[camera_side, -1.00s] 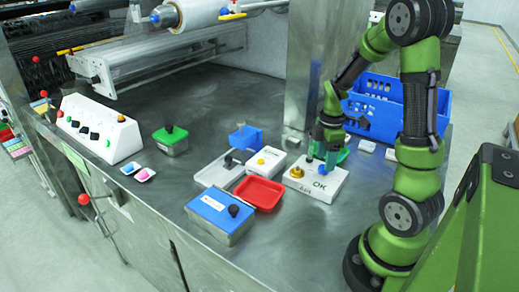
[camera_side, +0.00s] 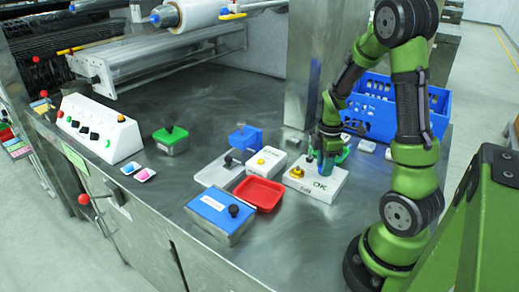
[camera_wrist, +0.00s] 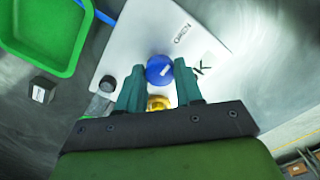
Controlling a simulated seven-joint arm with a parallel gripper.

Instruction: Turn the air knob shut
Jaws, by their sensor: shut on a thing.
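A white box (camera_side: 325,190) marked "OK" stands on the metal table in the side view. It also fills the upper middle of the wrist view (camera_wrist: 135,40), where a label seems to read "OPEN". A round blue knob (camera_wrist: 159,69) sits on its top, with a yellow knob (camera_wrist: 158,103) beside it; the yellow knob also shows in the side view (camera_side: 297,172). My gripper (camera_wrist: 160,80) points down at the box, its two green fingers on either side of the blue knob and shut on it. In the side view the gripper (camera_side: 328,168) largely hides the blue knob.
A green tray (camera_wrist: 75,60), a dark labelled cube (camera_wrist: 42,89) and a black knob (camera_wrist: 107,84) are close by. A blue crate (camera_side: 438,105) stands behind.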

